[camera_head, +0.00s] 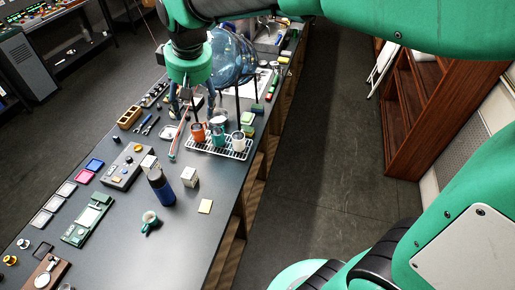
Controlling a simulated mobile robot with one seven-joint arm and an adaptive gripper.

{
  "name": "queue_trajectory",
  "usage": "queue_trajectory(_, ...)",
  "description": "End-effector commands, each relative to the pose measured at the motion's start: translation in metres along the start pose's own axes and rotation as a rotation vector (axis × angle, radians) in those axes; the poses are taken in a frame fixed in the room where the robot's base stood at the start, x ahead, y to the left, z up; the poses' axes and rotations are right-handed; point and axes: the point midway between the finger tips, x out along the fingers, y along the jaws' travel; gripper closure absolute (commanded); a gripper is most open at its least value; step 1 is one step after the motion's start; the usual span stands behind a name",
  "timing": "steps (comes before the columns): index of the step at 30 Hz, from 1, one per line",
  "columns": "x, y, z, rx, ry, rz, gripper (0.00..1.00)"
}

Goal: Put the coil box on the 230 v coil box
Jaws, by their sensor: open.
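Two small whitish boxes stand on the dark workbench. One box (150,162) is beside the grey control unit, and the other box (190,177) is to its right, just right of the dark blue bottle. Both look like coil boxes, but their labels are too small to read, so I cannot tell which is the 230 V one. They stand apart from each other. My gripper (193,110) points down over the bench, farther back than both boxes, near the cups. Its fingers are apart; I see nothing held between them. Their tips are partly lost among the objects behind.
A dark blue bottle (161,187) stands between the boxes. A wire rack (236,153) with several cups is behind them. A teal cup (150,218), a yellow pad (205,206) and a grey control unit (127,168) are nearby. Bare bench (190,240) lies in front.

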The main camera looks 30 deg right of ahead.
Motion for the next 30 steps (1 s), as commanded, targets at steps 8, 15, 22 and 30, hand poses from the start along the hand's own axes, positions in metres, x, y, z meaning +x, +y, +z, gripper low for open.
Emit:
queue_trajectory(8,-0.039,0.005,0.069,0.086,0.055,0.021,0.35)
queue_trajectory(15,-0.059,0.005,0.129,0.159,0.101,0.038,0.35)
queue_trajectory(22,-0.069,0.002,0.186,0.229,0.145,0.054,0.35)
queue_trajectory(30,-0.068,-0.004,0.239,0.295,0.187,0.068,0.35)
